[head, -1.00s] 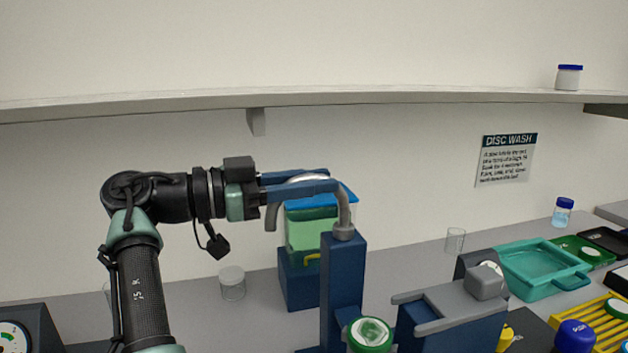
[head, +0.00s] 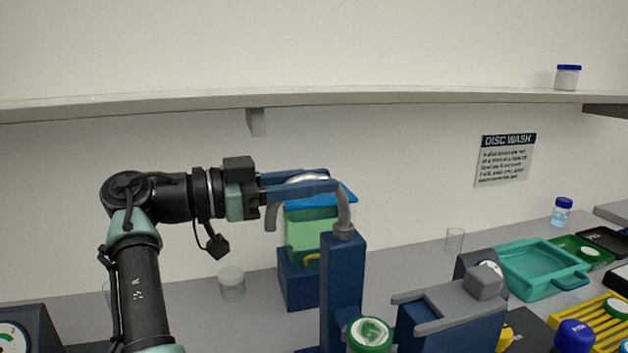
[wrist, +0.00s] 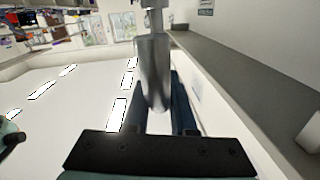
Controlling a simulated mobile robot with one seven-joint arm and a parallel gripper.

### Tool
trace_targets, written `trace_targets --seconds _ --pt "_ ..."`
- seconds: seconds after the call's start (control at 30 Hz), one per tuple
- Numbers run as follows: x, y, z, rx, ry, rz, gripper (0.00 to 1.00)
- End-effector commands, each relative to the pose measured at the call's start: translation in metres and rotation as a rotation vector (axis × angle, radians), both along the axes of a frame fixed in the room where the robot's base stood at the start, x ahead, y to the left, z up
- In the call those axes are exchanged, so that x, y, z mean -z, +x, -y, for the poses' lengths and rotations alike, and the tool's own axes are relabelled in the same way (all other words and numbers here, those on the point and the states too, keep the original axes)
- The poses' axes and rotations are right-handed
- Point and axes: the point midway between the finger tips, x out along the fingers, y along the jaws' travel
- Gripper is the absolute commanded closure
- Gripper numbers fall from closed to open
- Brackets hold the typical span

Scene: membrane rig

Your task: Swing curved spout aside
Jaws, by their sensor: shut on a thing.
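The curved spout (head: 344,212) is a grey bent metal tube rising from a blue column (head: 343,280). It arches to the left, and its free end hangs down on the left side. My gripper (head: 332,180) reaches in from the left with its blue fingers along both sides of the spout's top, shut on it. In the wrist view the spout (wrist: 152,75) runs up the middle between the fingers. The fingers hide part of the arch.
Behind the spout stands a green tank with a blue lid (head: 305,228) on a blue base. A green-capped round part (head: 370,334) and a grey-topped blue block (head: 450,325) are at front right. A clear jar (head: 231,283) stands at left. A shelf (head: 400,97) runs above.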

Motion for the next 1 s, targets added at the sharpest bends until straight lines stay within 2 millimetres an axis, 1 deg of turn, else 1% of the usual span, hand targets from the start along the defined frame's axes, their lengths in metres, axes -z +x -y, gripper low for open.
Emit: trace_targets --seconds 0.03,0.07,0.1,0.17,0.2,0.23,0.47,0.57,0.67,1.0 --pt "-0.006 0.004 -0.006 -0.029 -0.010 0.012 1.00" --pt "-0.006 0.004 -0.006 -0.029 -0.010 0.012 1.00" --pt "-0.006 0.004 -0.006 -0.029 -0.010 0.012 0.71" --pt "-0.006 0.004 -0.005 -0.028 -0.011 0.011 0.60" --pt "-0.006 0.004 -0.005 -0.027 -0.011 0.010 0.53" --pt "-0.005 0.004 -0.005 -0.026 -0.010 0.010 0.48" --pt "-0.003 0.004 -0.003 -0.021 -0.009 0.007 0.48" --pt "-0.003 0.002 -0.007 -0.020 -0.009 0.006 0.48" --pt "-0.002 -0.002 -0.019 -0.022 -0.009 0.006 0.48" --pt "-0.003 -0.028 -0.089 -0.025 -0.011 0.006 0.48"
